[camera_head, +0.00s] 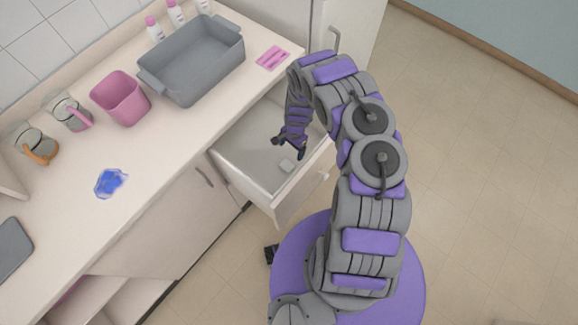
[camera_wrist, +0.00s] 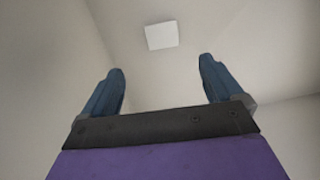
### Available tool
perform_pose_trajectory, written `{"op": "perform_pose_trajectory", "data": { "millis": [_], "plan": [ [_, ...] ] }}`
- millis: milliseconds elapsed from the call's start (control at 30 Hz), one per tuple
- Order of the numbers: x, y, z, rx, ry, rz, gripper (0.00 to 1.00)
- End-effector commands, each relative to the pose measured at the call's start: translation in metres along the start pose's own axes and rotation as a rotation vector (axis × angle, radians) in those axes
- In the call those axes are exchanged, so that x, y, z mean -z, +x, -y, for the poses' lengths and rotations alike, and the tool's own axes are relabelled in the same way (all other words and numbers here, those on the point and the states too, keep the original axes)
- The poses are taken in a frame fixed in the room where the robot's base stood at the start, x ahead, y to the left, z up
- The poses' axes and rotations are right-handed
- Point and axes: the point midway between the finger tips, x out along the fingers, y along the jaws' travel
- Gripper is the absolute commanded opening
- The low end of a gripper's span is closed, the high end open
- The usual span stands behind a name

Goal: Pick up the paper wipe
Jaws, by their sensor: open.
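A small pale square, which looks like the paper wipe (camera_head: 287,165), lies on the floor of the open drawer (camera_head: 245,168). In the wrist view the wipe (camera_wrist: 161,35) is flat and lies beyond my fingertips, roughly centred between them. My gripper (camera_head: 289,145) is inside or just above the drawer, a little behind the wipe in the head view. In the wrist view my gripper (camera_wrist: 162,75) has its two blue fingers apart with nothing between them. It does not touch the wipe.
The drawer's walls surround my gripper closely. On the counter (camera_head: 150,165) above stand a grey basin (camera_head: 195,65), a pink bin (camera_head: 120,98), jars with pink and orange handles, and several bottles. The floor at right is clear.

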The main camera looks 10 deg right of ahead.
Motion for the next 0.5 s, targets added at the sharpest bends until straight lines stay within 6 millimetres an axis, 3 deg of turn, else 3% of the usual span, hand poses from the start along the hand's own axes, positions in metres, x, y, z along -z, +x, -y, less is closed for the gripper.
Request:
{"op": "perform_pose_trajectory", "data": {
  "millis": [33, 200, 500],
  "plan": [
    [-0.002, 0.014, 0.000, -0.002, -0.004, 0.001, 0.94],
    [0.003, 0.047, -0.002, 0.002, -0.003, 0.008, 0.94],
    [0.009, 0.070, -0.004, 0.008, -0.002, 0.011, 0.94]
  ]
}}
